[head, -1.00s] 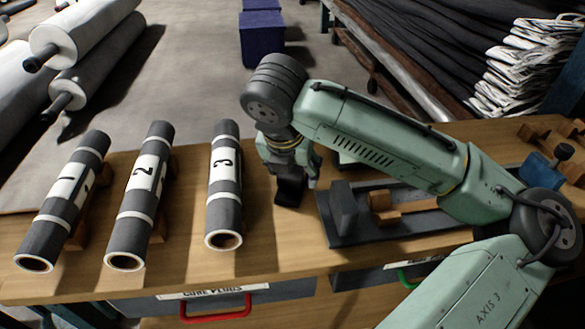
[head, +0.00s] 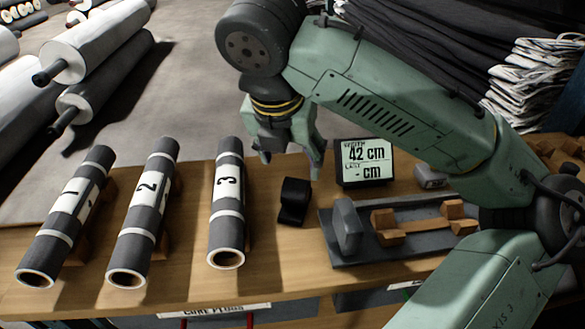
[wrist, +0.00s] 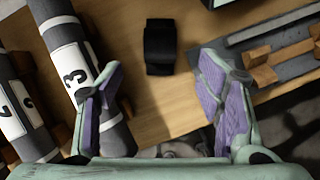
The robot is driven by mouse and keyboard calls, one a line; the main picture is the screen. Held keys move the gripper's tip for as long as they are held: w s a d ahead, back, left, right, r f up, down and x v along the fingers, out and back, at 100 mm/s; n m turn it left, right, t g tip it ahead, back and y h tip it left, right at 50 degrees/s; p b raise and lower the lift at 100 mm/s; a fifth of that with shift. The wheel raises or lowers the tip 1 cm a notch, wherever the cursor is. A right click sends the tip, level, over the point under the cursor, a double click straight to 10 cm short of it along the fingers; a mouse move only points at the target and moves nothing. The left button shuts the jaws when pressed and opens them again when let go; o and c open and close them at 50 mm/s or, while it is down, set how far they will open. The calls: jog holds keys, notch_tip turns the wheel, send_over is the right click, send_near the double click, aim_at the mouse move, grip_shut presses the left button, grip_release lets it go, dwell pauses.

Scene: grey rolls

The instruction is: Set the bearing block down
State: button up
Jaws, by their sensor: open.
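The black bearing block (head: 294,201) stands on the wooden table, between the grey roll marked 3 (head: 227,210) and the grey metal fixture (head: 345,228). It also shows in the wrist view (wrist: 160,47), alone on bare wood and beyond the fingertips. My gripper (head: 291,160) is open and empty, raised above and behind the block in the head view, apart from it. In the wrist view its two purple-padded fingers (wrist: 160,85) are spread wide with nothing between them.
Rolls marked 1 (head: 68,220) and 2 (head: 145,215) lie on wooden supports at the left. A display reading 42 cm (head: 364,162) stands behind the fixture, which holds wooden cradle pieces (head: 387,226). Large white rolls (head: 105,45) lie on the floor beyond.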

jog(key=w+a+r+m+t+y, duration=0.3)
jog(key=w+a+r+t, duration=0.2)
jog(key=w+r, duration=0.35)
jog(key=w+a+r+m+t+y, duration=0.3)
jog(key=w+a+r+t, duration=0.15)
jog(key=w+r, duration=0.4)
jog(key=a+r+t+y, duration=0.4)
jog(key=r+y, duration=0.1)
jog(key=r, duration=0.5)
jog(key=s+a+r+n+g+y, duration=0.55)
jog(key=s+a+n+y, duration=0.2)
jog(key=y, duration=0.25)
jog(key=s+a+f+n+g, duration=0.1)
jog(key=s+f+n+g, duration=0.15)
jog(key=n+g, duration=0.2)
jog(key=m+g+h, duration=0.6)
jog(key=g+h, duration=0.2)
jog(key=h, duration=1.1)
send_over(296, 182)
notch_tip(296, 182, down, 29)
jog(key=shift+a+f, duration=0.15)
jog(key=shift+f, duration=0.05)
jog(key=shift+h, duration=0.3)
jog(key=f, duration=0.5)
jog(key=shift+d+f, duration=0.1)
jog(key=shift+d, duration=0.2)
jog(key=shift+a+f+p, duration=0.15)
jog(key=shift+f+p, duration=0.65)
jog(key=shift+f, duration=2)
